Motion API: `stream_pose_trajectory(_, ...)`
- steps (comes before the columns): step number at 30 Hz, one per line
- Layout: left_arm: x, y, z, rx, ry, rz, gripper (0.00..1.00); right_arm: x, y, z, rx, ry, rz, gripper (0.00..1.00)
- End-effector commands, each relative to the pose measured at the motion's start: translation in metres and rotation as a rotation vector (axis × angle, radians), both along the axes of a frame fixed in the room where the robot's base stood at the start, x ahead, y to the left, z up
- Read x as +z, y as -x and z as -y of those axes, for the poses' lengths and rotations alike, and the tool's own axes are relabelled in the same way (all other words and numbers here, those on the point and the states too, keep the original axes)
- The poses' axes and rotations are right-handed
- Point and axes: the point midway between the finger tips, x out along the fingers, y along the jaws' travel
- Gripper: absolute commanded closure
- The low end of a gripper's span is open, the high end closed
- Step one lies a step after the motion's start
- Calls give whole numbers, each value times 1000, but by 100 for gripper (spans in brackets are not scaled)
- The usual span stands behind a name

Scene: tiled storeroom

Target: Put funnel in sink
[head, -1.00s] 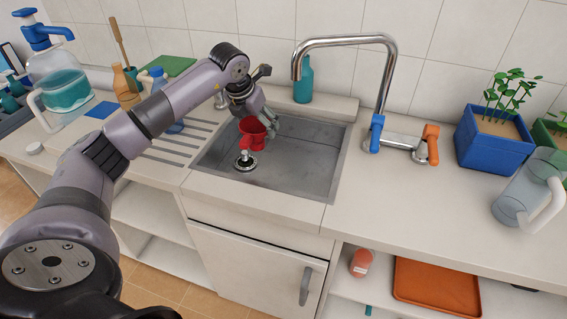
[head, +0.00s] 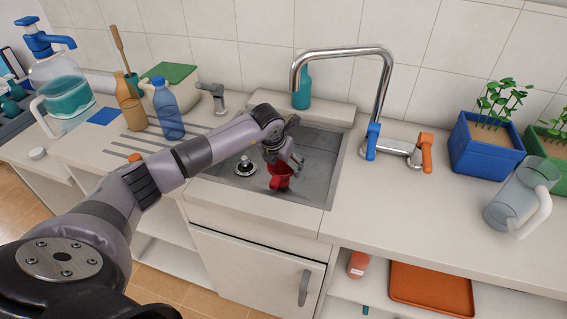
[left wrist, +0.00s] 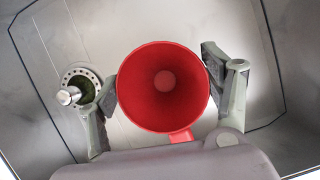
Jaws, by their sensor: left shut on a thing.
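The red funnel (head: 280,178) is inside the sink area in the head view, low over the basin floor. My left gripper (head: 284,166) is shut on it. In the left wrist view the funnel (left wrist: 163,95) shows its wide mouth between the two fingers of my left gripper (left wrist: 163,88). The grey metal sink (head: 318,165) lies below and around it; its floor also shows in the left wrist view (left wrist: 130,30). I cannot tell whether the funnel touches the sink floor. My right gripper is not in view.
The drain (head: 245,166) is left of the funnel. A chrome faucet (head: 385,90) with blue and orange handles stands right of the sink. A blue bottle (head: 168,112), a teal bottle (head: 303,88), a planter (head: 484,148) and a clear pitcher (head: 513,200) stand on the counter.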

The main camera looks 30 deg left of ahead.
Motion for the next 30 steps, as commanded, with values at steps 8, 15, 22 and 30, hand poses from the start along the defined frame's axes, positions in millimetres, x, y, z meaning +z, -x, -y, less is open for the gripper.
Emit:
stream_pose_trajectory(8, -12, -1, 1, 1, -1, 1, 55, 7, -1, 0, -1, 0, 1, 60)
stream_pose_trajectory(15, -14, 0, 1, 1, -1, 0, 25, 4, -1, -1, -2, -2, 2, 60)
stream_pose_trajectory(22, -14, 0, 1, 2, -1, 0, 10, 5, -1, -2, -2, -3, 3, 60)
stream_pose_trajectory(30, -14, 0, 1, 2, -1, 0, 7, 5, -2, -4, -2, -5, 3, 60)
